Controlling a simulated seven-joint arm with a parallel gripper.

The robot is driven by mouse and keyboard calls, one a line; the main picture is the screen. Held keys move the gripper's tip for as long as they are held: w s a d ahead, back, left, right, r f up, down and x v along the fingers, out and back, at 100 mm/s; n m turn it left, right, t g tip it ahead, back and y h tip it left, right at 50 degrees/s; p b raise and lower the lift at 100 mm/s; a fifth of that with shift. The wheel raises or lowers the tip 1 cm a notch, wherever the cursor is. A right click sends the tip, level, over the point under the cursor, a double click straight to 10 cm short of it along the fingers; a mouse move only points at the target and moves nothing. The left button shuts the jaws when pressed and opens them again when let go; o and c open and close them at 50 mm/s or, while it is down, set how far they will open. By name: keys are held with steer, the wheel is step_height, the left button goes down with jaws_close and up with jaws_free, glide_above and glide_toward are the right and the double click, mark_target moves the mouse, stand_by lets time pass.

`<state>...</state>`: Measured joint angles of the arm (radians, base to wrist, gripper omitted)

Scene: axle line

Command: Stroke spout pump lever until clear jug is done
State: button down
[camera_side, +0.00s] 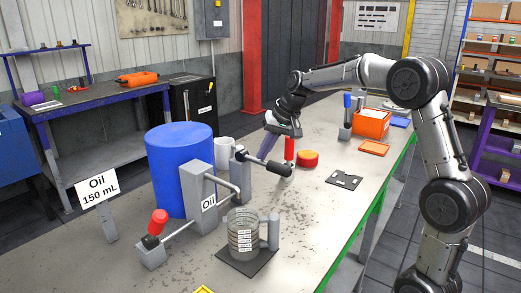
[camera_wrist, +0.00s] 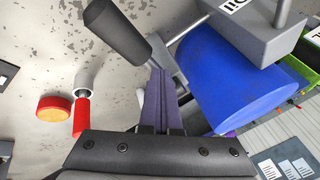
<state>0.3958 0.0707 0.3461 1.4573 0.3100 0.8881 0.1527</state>
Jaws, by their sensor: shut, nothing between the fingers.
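The clear jug (camera_side: 243,236), with graduation labels, stands on a dark mat beside a grey upright. No liquid level can be made out. The grey pump body (camera_side: 198,190), labelled Oil, stands before the blue drum (camera_side: 172,150), its bent spout pointing toward the jug. A lever with a black grip (camera_side: 273,166) slants from a grey post; its grip also shows in the wrist view (camera_wrist: 117,30). A red-knobbed lever (camera_side: 157,221) stands at front left, joined by a rod. My gripper (camera_side: 267,147) is shut and empty near the black-gripped lever; its purple fingers show in the wrist view (camera_wrist: 161,72).
A sign (camera_side: 102,187) reads Oil 150 mL. A red cylinder (camera_side: 289,149) and an orange-red disc (camera_side: 308,159) stand behind the black grip. A white cup (camera_side: 225,147) stands beside the drum. A flat dark plate (camera_side: 344,180) lies at right; the front right tabletop is clear.

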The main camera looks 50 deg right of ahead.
steer(key=shift+s+f, duration=0.1)
steer(key=shift+f, duration=0.15)
stand_by(0.3)
steer(key=shift+w+r, duration=0.3)
steer(key=shift+r, duration=0.55)
steer(key=shift+w+r, duration=0.3)
steer(key=shift+r, duration=0.55)
steer(key=shift+w+r, duration=0.3)
steer(key=shift+r, duration=0.55)
steer(key=shift+w+r, duration=0.25)
steer(key=shift+r, duration=0.55)
steer(key=shift+w+r, duration=0.3)
steer(key=shift+r, duration=0.45)
steer(key=shift+w+r, duration=0.25)
steer(key=shift+r, duration=0.55)
